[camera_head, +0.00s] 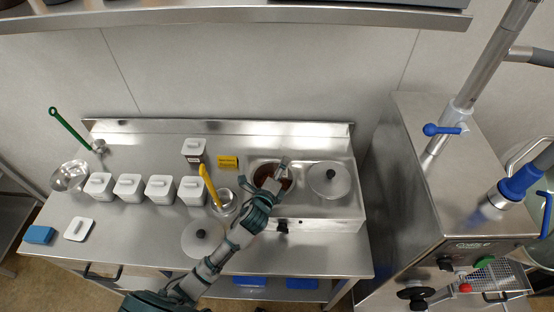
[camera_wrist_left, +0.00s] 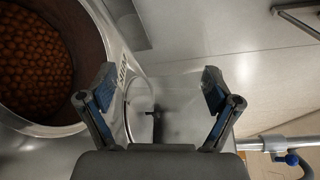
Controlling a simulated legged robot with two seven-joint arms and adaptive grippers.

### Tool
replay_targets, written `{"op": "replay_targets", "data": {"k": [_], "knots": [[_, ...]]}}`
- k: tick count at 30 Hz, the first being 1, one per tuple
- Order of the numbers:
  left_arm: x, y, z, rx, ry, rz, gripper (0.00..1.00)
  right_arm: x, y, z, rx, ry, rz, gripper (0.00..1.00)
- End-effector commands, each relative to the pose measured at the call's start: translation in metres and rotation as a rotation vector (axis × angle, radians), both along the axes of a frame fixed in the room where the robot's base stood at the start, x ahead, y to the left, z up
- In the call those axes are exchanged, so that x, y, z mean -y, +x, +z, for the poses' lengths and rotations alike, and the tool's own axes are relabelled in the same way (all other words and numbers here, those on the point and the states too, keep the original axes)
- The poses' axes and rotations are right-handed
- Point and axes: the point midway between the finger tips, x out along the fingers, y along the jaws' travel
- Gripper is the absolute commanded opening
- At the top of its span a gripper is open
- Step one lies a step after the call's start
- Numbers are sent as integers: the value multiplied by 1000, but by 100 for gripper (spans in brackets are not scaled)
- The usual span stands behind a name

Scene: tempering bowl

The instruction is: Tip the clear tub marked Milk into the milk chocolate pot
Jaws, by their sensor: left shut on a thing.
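The milk chocolate pot (camera_head: 264,179) is the left round well of the steel unit, open, with brown contents. In the left wrist view this pot (camera_wrist_left: 98,50) holds many round brown pellets, and lettering shows beside its rim. My left gripper (camera_head: 281,168) is over the pot's right side, coming from the lower left. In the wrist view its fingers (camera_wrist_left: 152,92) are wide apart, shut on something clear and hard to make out. I take this to be the clear tub; its outline, tilt and Milk mark cannot be read. My right gripper is not in view.
A lidded pot (camera_head: 330,180) stands right of the open one. A round lid (camera_head: 203,238) lies in front. A yellow spatula (camera_head: 209,184) leans in a metal container. Several white canisters (camera_head: 130,187), a dark-filled tub (camera_head: 194,150) and a loose white lid (camera_head: 79,228) are left.

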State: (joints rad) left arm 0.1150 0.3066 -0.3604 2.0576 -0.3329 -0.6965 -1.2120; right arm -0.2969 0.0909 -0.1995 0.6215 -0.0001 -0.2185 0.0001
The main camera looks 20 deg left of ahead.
Motion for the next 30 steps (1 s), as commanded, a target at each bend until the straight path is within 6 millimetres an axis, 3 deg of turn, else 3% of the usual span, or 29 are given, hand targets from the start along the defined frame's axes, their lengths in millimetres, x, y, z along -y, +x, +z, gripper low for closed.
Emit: {"op": "replay_targets", "data": {"k": [1,6,16,24,30], "knots": [[3,2,5,-34,117,-1,40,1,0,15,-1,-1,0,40],[14,4,1,-155,503,0,40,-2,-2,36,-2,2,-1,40],[15,3,2,-217,700,0,40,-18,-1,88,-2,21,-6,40],[13,5,8,-348,1131,3,40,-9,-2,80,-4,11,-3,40],[11,3,13,-384,1237,3,40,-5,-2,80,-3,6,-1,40]]}}
